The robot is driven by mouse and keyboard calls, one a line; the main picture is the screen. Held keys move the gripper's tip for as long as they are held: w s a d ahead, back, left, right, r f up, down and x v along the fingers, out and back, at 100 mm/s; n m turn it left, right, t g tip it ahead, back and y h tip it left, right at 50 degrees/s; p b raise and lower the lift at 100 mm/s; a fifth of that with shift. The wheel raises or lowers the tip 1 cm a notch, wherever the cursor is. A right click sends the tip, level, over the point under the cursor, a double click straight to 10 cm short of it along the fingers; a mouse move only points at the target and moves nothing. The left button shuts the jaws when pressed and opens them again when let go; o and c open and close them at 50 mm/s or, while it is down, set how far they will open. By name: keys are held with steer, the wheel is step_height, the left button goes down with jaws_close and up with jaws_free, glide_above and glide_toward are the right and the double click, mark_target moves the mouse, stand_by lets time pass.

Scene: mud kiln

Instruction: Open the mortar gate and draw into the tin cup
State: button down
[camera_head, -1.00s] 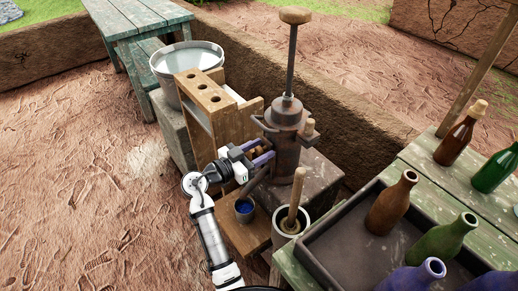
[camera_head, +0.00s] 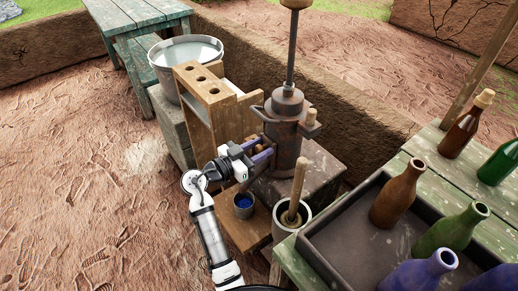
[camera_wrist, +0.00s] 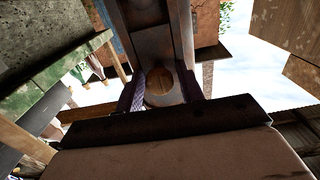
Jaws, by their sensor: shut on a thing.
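A rusty metal cylinder (camera_head: 283,142) with a tall plunger rod stands on a dark block. My gripper (camera_head: 263,156) is at its left side, its purple fingers shut on a wooden handle, likely the mortar gate's. In the wrist view the handle's round wooden end (camera_wrist: 160,88) sits between the two fingers. The tin cup (camera_head: 235,209) stands on a wooden board below my gripper, near the cylinder's spout, with something blue inside. The cup is apart from my gripper. Whether the gate is open is hidden, and no flow shows.
A pot (camera_head: 284,232) holding a wooden stick stands just right of the cup. A wooden rack (camera_head: 198,95) with holes is behind my gripper, beside a metal tub (camera_head: 163,72). A dark tray (camera_head: 335,247) with several bottles fills the right front. Bare ground lies left.

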steer(key=shift+f+b, duration=0.45)
steer(key=shift+f, duration=0.35)
steer(key=c, duration=1.2)
jaws_free()
steer(key=shift+s+a, duration=0.1)
steer(key=b+v, duration=0.2)
steer(key=v, duration=1.1)
steer(key=shift+s+a, duration=0.2)
steer(key=shift+a, duration=0.05)
